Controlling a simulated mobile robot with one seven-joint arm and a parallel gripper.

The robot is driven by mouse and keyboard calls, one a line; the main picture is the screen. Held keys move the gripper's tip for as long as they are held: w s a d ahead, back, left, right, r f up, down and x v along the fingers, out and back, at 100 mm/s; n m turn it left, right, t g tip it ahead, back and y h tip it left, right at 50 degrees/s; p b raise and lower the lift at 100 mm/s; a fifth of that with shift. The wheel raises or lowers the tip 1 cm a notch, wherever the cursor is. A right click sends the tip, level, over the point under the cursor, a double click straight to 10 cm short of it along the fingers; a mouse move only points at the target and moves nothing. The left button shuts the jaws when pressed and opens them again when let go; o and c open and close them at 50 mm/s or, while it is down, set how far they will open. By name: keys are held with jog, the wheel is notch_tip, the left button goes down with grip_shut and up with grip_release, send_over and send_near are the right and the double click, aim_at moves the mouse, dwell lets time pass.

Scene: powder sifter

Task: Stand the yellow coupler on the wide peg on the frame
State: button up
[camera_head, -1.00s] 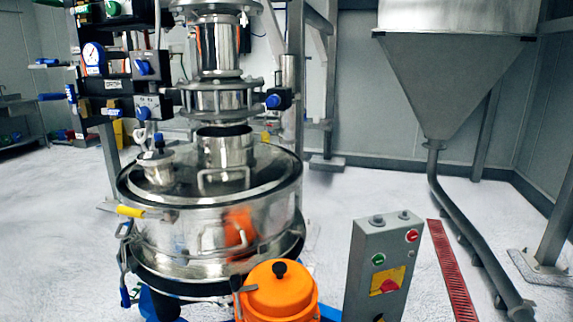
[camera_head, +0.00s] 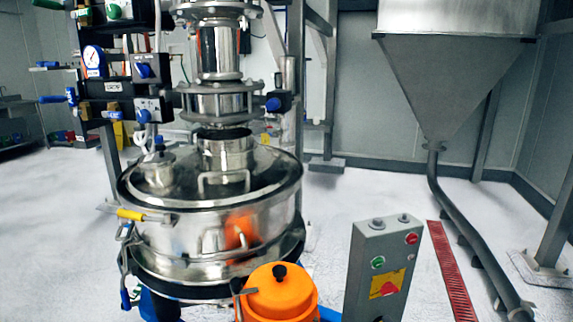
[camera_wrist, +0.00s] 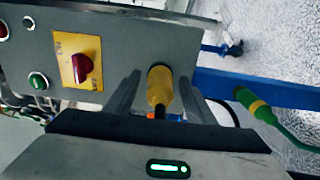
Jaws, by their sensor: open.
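In the wrist view, the yellow coupler (camera_wrist: 159,88) stands out from the control box side, between the two fingers of my gripper (camera_wrist: 160,92). The fingers are open, with a visible gap on each side of the coupler. A dark stem or line runs from its near end toward my gripper body. Whether the coupler is resting on anything at its far end is hard to tell. My gripper and this coupler do not show in the head view. I cannot make out the wide peg in either view.
The grey control box (camera_head: 372,262) with buttons and a red switch is close beside my gripper. A blue frame beam (camera_wrist: 290,95) and a green hose with a yellow-green end (camera_wrist: 262,110) lie to the right. The steel sifter (camera_head: 215,235) and an orange lidded container (camera_head: 280,298) stand left of the box.

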grip_shut()
jog(key=shift+s, duration=0.15)
jog(key=shift+p+v, duration=0.6)
jog(key=shift+v, duration=2.3)
jog(key=shift+r, duration=0.15)
